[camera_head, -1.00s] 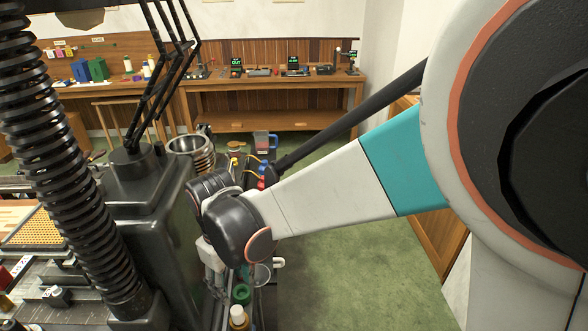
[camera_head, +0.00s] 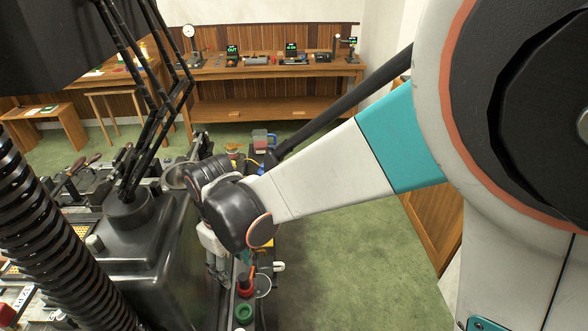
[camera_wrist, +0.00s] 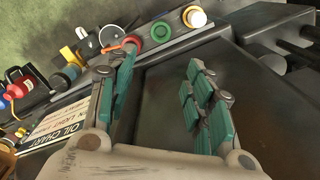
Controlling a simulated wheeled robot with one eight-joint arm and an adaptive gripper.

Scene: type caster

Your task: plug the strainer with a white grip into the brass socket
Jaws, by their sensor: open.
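My gripper (camera_wrist: 165,88) is open in the wrist view, with teal-padded fingers apart and nothing between them. Its fingers are over a dark flat machine surface, beside a shelf of small items. A round grey rimmed thing (camera_wrist: 112,38), possibly the strainer, stands on that shelf beyond the left finger, near a white piece (camera_wrist: 81,32). In the head view a similar pale round thing (camera_head: 263,287) sits below my wrist, with a white piece (camera_head: 279,267) near it. I cannot tell whether either white piece is its grip. I cannot make out the brass socket.
Red (camera_wrist: 133,42), green (camera_wrist: 161,30) and white-capped (camera_wrist: 194,17) round items stand close together on the shelf. An oil chart sign (camera_wrist: 60,118) is at left. A black machine (camera_head: 150,250) stands left of my arm. Green floor (camera_head: 350,250) is open at right.

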